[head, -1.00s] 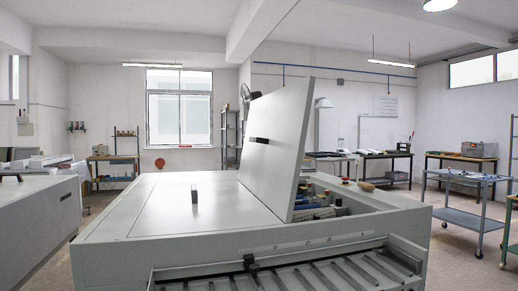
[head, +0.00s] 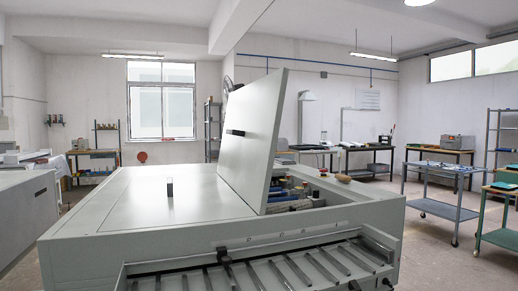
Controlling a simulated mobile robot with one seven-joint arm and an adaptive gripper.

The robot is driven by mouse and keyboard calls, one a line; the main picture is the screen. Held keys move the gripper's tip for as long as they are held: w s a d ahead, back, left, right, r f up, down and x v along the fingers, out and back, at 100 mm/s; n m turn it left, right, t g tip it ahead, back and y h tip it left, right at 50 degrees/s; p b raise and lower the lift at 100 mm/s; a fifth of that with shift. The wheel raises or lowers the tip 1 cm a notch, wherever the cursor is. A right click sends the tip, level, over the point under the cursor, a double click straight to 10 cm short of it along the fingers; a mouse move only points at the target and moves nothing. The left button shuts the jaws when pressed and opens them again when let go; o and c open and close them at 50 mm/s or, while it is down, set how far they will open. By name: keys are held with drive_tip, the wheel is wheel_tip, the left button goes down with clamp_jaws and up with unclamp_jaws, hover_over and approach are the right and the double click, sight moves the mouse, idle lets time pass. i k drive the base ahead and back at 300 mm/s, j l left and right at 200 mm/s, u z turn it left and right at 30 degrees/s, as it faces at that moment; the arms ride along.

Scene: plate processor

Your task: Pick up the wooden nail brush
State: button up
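A small tan-brown object (head: 343,178), which looks like the wooden nail brush, rests on the right rim of the large pale grey machine (head: 130,246), beside its open bay. It is small in the picture, so its bristles cannot be made out. My gripper is not clearly in view. Small dark shapes show at the bottom edge, right of centre, and I cannot tell what they are.
A raised panel (head: 250,140) stands tilted over the machine's bay of rollers (head: 290,198). A slatted rack (head: 270,272) juts from the front. A blue-grey cart (head: 440,208) and a green cart (head: 500,238) stand at right, with open floor between machine and carts.

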sight(342, 178)
drive_tip(key=i+l, duration=0.25)
drive_tip(key=l, duration=0.15)
drive_tip(key=i+l, duration=0.3)
drive_tip(key=l, duration=0.15)
drive_tip(key=i+l, duration=0.25)
drive_tip(key=l, duration=0.15)
drive_tip(key=i+l, duration=0.3)
drive_tip(key=l, duration=0.1)
